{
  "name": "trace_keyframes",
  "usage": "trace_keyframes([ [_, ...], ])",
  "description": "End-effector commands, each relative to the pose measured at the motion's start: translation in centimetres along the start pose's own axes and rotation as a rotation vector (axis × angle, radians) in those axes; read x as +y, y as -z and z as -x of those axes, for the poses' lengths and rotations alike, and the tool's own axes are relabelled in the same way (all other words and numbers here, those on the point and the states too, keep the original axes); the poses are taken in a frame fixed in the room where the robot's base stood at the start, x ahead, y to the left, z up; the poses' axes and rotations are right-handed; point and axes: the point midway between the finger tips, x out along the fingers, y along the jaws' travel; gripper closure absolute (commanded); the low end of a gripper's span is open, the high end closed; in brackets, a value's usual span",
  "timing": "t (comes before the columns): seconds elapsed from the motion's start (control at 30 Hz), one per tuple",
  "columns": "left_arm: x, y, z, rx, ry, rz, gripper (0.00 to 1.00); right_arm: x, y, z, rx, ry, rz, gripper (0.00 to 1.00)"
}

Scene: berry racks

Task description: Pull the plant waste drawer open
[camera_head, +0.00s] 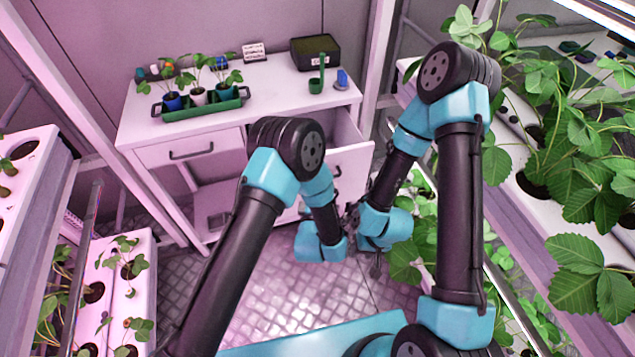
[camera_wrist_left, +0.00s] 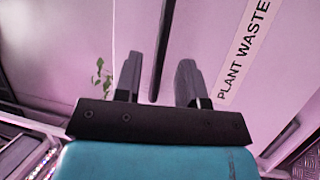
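In the left wrist view a pale panel carries the label "PLANT WASTE" (camera_wrist_left: 245,48) and a dark bar handle (camera_wrist_left: 162,50). My left gripper (camera_wrist_left: 158,82) is open, its two fingers apart with the handle between them in the picture. I cannot tell if either finger touches it. In the head view the right-hand drawer (camera_head: 352,160) of the white desk stands pulled out, with its inside partly visible; its label is not readable there. My left arm hides part of this area. My right gripper's fingers are too small and dark to read, beside the left wrist.
The white desk (camera_head: 270,95) holds a green tray of potted plants (camera_head: 203,106), a dark box (camera_head: 315,52) and a green cup (camera_head: 316,86). The left drawer (camera_head: 190,148) is closed. Plant racks stand on both sides, with leafy plants (camera_head: 575,270) at right. Metal floor (camera_head: 285,285) lies below.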

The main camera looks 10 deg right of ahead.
Motion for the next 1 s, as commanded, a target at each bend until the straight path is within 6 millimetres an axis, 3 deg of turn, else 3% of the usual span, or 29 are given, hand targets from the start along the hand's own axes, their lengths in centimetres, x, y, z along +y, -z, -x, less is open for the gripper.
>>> trace_keyframes([
  [0.1, -0.1, 0.0, 2.0, -0.002, 0.004, -0.002, 0.63, 0.0, 0.0, 0.0, 0.0, 0.0, 0.0, 0.57],
  [0.3, 0.0, 0.0, 3.8, 0.0, 0.0, -0.001, 0.63, 0.0, 0.0, 0.0, 0.0, 0.0, 0.0, 0.57],
  [0.83, 0.0, 0.1, 4.0, 0.001, 0.003, -0.003, 0.63, 0.0, 0.0, 0.0, 0.0, 0.0, 0.0, 0.57],
  [1.0, -0.9, 1.7, 3.6, 0.004, 0.073, -0.047, 0.63, 0.0, 0.0, 0.0, 0.0, 0.0, 0.0, 0.57],
])
